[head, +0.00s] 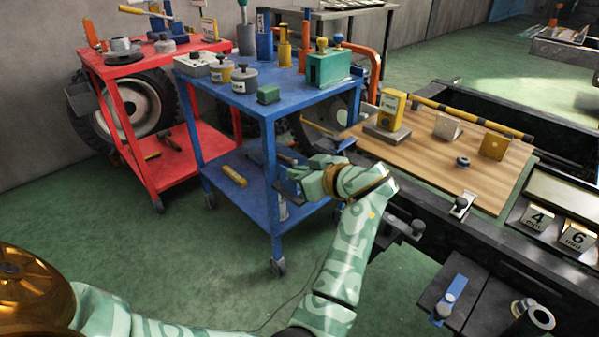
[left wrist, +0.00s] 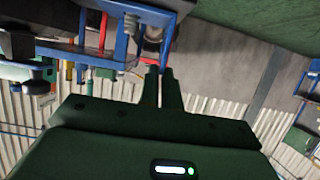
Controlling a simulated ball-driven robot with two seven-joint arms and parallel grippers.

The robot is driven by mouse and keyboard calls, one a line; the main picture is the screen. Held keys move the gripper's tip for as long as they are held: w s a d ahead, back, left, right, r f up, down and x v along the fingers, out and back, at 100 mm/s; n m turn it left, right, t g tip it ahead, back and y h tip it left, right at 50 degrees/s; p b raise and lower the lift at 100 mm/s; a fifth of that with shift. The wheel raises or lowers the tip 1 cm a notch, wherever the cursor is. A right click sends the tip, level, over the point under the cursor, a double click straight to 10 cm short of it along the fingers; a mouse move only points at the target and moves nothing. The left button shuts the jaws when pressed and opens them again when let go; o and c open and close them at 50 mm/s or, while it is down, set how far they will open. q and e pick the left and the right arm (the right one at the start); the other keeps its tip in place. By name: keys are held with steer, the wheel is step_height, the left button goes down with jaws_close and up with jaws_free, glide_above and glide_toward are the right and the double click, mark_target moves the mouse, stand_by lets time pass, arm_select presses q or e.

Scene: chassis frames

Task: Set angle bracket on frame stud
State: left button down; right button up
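A silver angle bracket (head: 447,128) stands on the wooden board (head: 425,165) at the right of the head view. A brass-coloured angle piece (head: 494,146) stands to its right. A small dark round part (head: 462,161) lies between and in front of them. Several fittings show on the dark frame, including a silver piece with a dark knob (head: 462,204); I cannot tell which is the stud. My left gripper (head: 288,188) is beside the blue cart, away from the board. In the left wrist view its fingers (left wrist: 161,72) are close together, with nothing seen between them. My right gripper is out of view.
A blue cart (head: 228,103) holding tools and a green box (head: 334,68) stands near my left arm. A red cart (head: 108,65) is farther left. Black frame rails (head: 405,205) run beside the board. Green floor is open at the lower left.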

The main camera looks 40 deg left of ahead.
arm_select(q)
steer(key=shift+r, duration=0.1)
steer(key=c, duration=1.5)
jaws_free()
steer(key=shift+c, duration=0.2)
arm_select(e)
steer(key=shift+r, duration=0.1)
arm_select(q)
steer(key=shift+r+p, duration=0.65)
steer(key=shift+r, duration=0.8)
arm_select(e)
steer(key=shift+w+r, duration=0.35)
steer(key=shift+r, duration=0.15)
